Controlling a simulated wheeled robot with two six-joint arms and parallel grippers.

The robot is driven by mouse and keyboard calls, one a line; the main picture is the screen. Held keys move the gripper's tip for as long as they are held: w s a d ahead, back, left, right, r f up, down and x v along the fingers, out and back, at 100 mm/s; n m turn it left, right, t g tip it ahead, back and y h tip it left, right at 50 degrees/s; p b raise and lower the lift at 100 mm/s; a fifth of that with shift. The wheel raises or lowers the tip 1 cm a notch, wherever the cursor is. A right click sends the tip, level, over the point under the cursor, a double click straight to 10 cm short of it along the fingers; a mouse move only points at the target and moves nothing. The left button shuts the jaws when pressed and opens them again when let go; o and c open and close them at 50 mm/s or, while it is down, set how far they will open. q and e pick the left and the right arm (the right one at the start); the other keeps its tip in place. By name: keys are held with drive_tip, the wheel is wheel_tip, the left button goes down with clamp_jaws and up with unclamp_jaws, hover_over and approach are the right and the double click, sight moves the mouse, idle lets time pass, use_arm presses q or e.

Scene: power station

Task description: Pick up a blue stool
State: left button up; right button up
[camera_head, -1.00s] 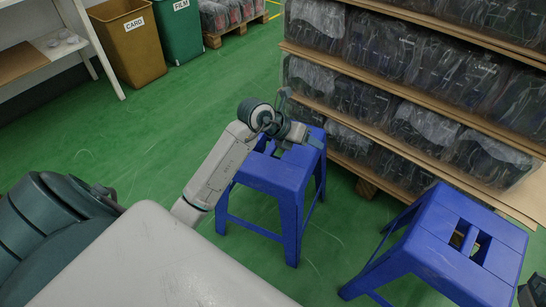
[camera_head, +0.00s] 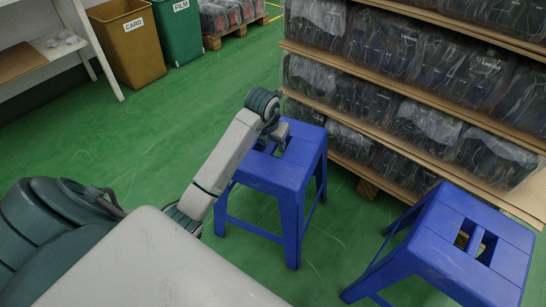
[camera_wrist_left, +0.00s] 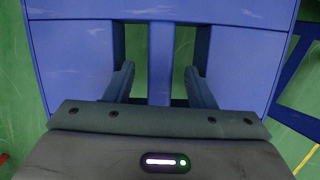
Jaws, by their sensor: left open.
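A blue stool (camera_head: 275,178) stands upright on the green floor in the middle of the head view. A second blue stool (camera_head: 450,245) stands at the lower right, with two slots and a bar in its seat. My left gripper (camera_head: 281,139) is at the first stool's seat, pointing down. In the left wrist view, its two open fingers (camera_wrist_left: 161,80) are over the seat's two slots, one on each side of the central bar (camera_wrist_left: 161,55). The bar lies between them with gaps. I cannot tell how deep the fingertips reach. My right gripper is not in view.
Shelves with wrapped goods (camera_head: 400,75) stand close behind the stools. A brown CARD bin (camera_head: 130,45) and a green FILM bin (camera_head: 180,30) stand at the back left. A table (camera_head: 40,55) is at the far left. The floor left of the first stool is clear.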

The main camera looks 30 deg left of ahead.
use_arm(q)
drive_tip(key=b+x, duration=0.1)
drive_tip(key=x, duration=0.3)
drive_tip(key=shift+f, duration=0.35)
drive_tip(key=shift+r, duration=0.1)
clamp_jaws()
drive_tip(key=shift+w+r, duration=0.1)
